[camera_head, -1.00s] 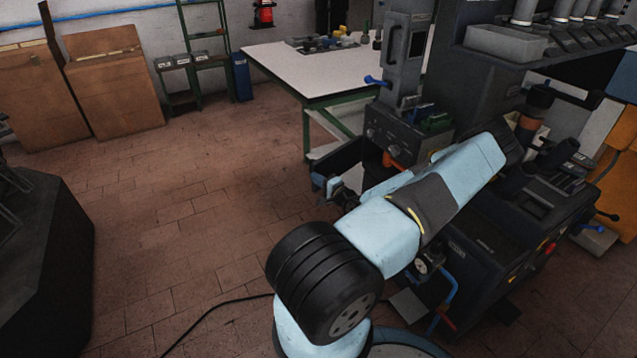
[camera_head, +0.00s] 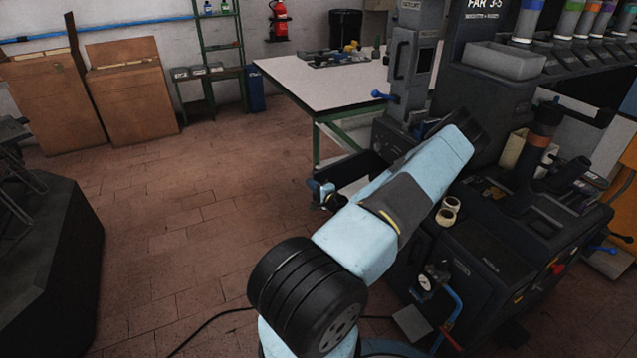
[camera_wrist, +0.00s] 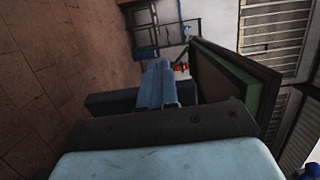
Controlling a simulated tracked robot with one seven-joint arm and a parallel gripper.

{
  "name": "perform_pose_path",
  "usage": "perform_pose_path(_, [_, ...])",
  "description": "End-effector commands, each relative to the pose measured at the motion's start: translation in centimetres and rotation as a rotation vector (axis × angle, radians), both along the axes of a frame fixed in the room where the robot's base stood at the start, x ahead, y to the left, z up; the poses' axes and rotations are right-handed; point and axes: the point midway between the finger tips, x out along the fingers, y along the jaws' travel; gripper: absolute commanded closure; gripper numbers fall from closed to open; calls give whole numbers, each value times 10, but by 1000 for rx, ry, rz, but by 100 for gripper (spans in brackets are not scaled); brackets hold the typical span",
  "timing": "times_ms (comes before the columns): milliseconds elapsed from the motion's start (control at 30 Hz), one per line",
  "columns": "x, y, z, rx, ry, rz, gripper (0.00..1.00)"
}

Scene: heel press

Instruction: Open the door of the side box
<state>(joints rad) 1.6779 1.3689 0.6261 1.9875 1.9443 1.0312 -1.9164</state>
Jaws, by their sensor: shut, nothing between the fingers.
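A tall grey box (camera_head: 408,62) with a vertical handle stands on the left side of the press, and its front looks closed. Lower down, a dark thin-walled panel or tray (camera_head: 352,160) juts out left of the press; I cannot tell whether it is the side box's door. My gripper (camera_head: 322,190) shows small and partly hidden behind my arm, by the outer left end of that dark panel. In the wrist view my gripper (camera_wrist: 157,72) has its blue fingers together and empty. I cannot tell whether it touches the panel.
A white-topped table (camera_head: 310,85) with green legs stands behind; its dark underside (camera_wrist: 232,82) fills the right of the wrist view. A blue lever (camera_head: 383,95) sticks out beside the tall box. Open brick floor (camera_head: 190,220) lies to the left. A cable crosses it.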

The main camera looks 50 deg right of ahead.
Motion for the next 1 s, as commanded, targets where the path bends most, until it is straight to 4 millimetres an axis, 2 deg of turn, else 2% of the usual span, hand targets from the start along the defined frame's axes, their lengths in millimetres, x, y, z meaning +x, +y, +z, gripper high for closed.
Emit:
perform_pose_path(233, [-5,2,0,0,1,0,100])
perform_pose_path(467, [-30,9,-1,-1,2,1,100])
perform_pose_path(700, [-56,51,-1,2,2,3,100])
perform_pose_path(1000, [-79,85,-1,1,1,1,100])
